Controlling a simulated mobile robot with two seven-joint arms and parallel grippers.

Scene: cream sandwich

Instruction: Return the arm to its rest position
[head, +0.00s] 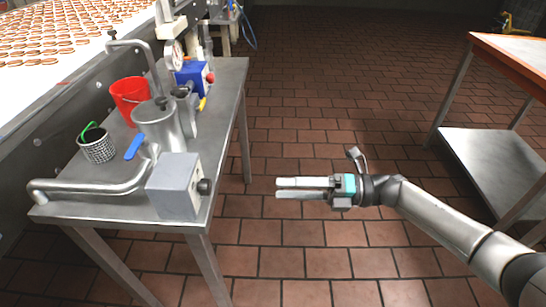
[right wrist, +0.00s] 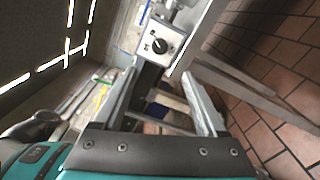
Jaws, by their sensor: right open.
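My right gripper (head: 278,188) is held out over the tiled floor, to the right of the steel table, apart from it and empty. In the right wrist view its two fingers (right wrist: 160,95) stand apart with nothing held between them. A grey control box (head: 175,185) with a dark knob (head: 204,186) stands at the table's near right corner, left of the fingertips. The knob also shows in the right wrist view (right wrist: 159,46), beyond the fingers. My left gripper is not in view.
The steel table (head: 226,88) holds a metal cylinder (head: 160,128), a red bucket (head: 130,97), a mesh basket (head: 97,146) and a blue machine (head: 192,76). A conveyor (head: 30,75) with many cookies runs behind. Another table (head: 505,50) stands right. Floor between is clear.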

